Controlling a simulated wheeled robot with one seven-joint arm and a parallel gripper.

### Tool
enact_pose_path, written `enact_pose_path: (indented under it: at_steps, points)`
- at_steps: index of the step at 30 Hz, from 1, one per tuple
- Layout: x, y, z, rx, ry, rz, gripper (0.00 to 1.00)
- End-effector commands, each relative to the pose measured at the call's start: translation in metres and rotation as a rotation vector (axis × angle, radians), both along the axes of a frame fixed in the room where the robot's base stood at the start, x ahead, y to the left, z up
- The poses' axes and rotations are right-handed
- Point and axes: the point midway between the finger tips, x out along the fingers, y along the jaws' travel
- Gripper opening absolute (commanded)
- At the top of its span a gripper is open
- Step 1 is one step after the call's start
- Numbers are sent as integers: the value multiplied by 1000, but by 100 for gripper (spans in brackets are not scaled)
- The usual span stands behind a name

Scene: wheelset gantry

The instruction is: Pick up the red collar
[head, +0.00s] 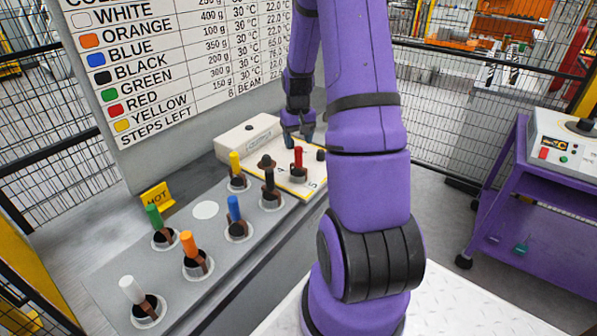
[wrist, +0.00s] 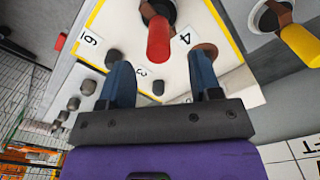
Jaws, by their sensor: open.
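The red collar (head: 298,158) stands upright on the white, yellow-edged numbered board (head: 312,184) in the head view. In the wrist view the red collar (wrist: 158,40) points toward the camera, with a dark ring and brown part at its far end. My gripper (head: 298,132) is just above and behind it in the head view. In the wrist view my gripper (wrist: 161,75) is open, its two blue fingers apart, with the red end lying just beyond the gap between them. Nothing is held. I cannot tell whether a finger touches the red collar.
Yellow (head: 235,163), black (head: 269,182), blue (head: 234,208), green (head: 154,216), orange (head: 188,243) and white (head: 131,289) pieces stand in holes on the grey bench. A HOT sign (head: 157,196) stands at its back edge. A purple cart (head: 540,215) is at the right.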

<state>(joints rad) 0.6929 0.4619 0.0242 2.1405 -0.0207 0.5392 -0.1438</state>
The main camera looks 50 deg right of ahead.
Motion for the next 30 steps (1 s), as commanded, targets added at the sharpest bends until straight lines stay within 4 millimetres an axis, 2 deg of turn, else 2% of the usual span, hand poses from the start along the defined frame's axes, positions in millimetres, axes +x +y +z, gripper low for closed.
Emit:
enact_pose_path:
  at_steps: [12,21,23,29,30]
  points:
    - [-2,-1,-48,1,2,0,58]
    - [-1,-1,-52,0,0,0,58]
    - [-1,-1,-52,0,0,0,46]
    - [-1,-1,-52,0,0,0,0]
    - [-1,-1,-52,0,0,0,0]
